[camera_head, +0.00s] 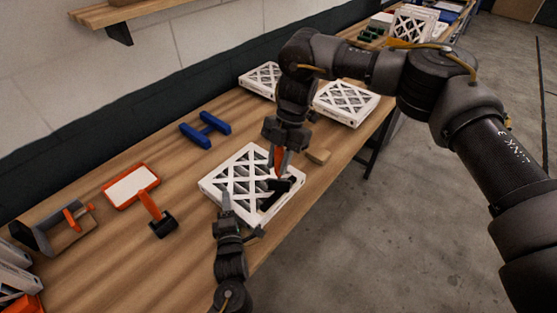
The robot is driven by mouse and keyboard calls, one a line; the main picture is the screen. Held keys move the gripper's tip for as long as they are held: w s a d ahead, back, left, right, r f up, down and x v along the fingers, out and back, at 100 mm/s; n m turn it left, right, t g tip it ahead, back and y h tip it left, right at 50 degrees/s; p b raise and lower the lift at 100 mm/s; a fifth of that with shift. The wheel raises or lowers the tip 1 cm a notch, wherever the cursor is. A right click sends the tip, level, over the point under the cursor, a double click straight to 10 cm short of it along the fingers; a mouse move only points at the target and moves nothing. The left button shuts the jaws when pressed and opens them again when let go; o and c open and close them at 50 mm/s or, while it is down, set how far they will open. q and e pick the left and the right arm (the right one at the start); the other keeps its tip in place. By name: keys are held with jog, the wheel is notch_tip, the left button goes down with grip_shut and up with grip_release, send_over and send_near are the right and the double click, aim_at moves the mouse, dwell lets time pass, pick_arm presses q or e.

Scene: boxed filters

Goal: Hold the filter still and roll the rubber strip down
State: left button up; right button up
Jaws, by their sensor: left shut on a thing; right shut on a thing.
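The white filter (237,163) with a lattice face lies flat near the front edge of the wooden table. My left gripper (227,204) is shut on the filter's near edge, at its left part. My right gripper (279,163) comes down from above over the filter's right part. It is shut on a hand roller (278,172) with an orange handle, mostly hidden between the fingers. A black piece at the handle's foot rests on or just over the filter's right side. Dark material lies along that side; I cannot clearly tell the rubber strip from the roller head.
An orange-handled tool with a black block (163,226), an orange-framed white panel (131,186) and a blue H-shaped piece (206,130) lie to the left. A wooden block (319,156) lies right of the filter. Another filter (345,101) lies behind. A grey holder (52,232) stands far left.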

jog(key=shift+f, duration=0.7)
dwell(0.7)
jog(key=shift+r, duration=0.15)
jog(key=shift+r, duration=3.5)
jog(key=shift+r, duration=0.6)
jog(key=shift+f, duration=0.15)
